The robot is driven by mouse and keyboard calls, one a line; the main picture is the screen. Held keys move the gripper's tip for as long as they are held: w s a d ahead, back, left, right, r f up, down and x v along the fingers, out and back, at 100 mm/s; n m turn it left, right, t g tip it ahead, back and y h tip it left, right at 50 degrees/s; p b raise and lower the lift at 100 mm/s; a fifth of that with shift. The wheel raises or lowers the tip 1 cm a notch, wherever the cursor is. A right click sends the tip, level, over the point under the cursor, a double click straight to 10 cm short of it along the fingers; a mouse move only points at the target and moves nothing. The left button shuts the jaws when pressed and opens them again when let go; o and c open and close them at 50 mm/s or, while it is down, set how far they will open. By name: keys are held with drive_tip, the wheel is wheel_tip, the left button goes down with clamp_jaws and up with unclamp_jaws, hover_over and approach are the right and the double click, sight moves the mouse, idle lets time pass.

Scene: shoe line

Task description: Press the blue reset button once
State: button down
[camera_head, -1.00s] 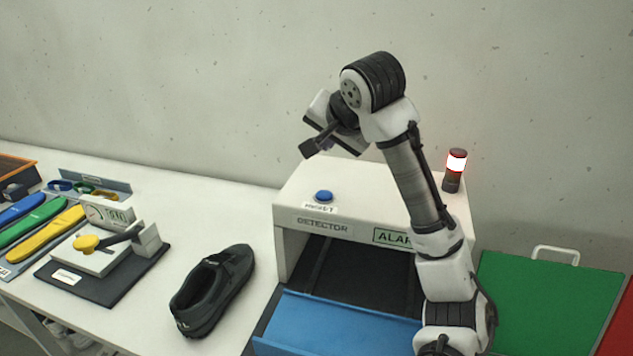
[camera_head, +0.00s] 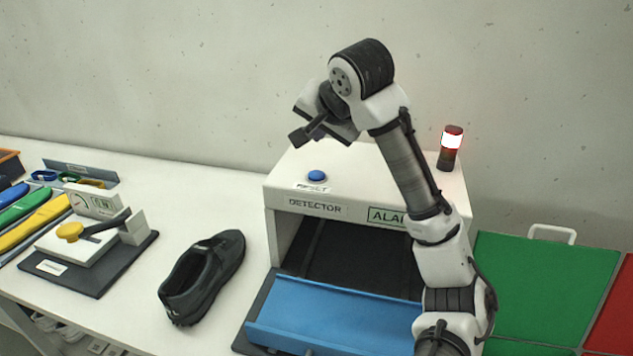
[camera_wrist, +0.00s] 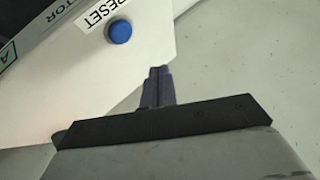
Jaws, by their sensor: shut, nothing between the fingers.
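The blue reset button (camera_head: 317,176) sits on top of the white detector box (camera_head: 283,230), just behind its RESET label. In the wrist view the blue button (camera_wrist: 119,32) shows above and left of my fingertips, beside the RESET label. My gripper (camera_head: 297,137) is above the box, up and a little left of the button in the head view, apart from it. In the wrist view my gripper's fingers (camera_wrist: 160,72) are together, with nothing between them.
A red and white lamp (camera_head: 451,148) is lit at the box's back right. A green ALARM sign, partly hidden by my arm, is on its front. A blue flap (camera_head: 335,315) lies before the opening. A black shoe (camera_head: 203,275) and a yellow-knobbed device (camera_head: 70,231) stand left.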

sight(318, 177)
wheel_tip(318, 177, down, 6)
drive_tip(key=b, duration=0.3)
drive_tip(key=shift+r, duration=0.2)
drive_tip(key=shift+f, duration=0.15)
idle(1.6)
drive_tip(key=shift+f, duration=0.3)
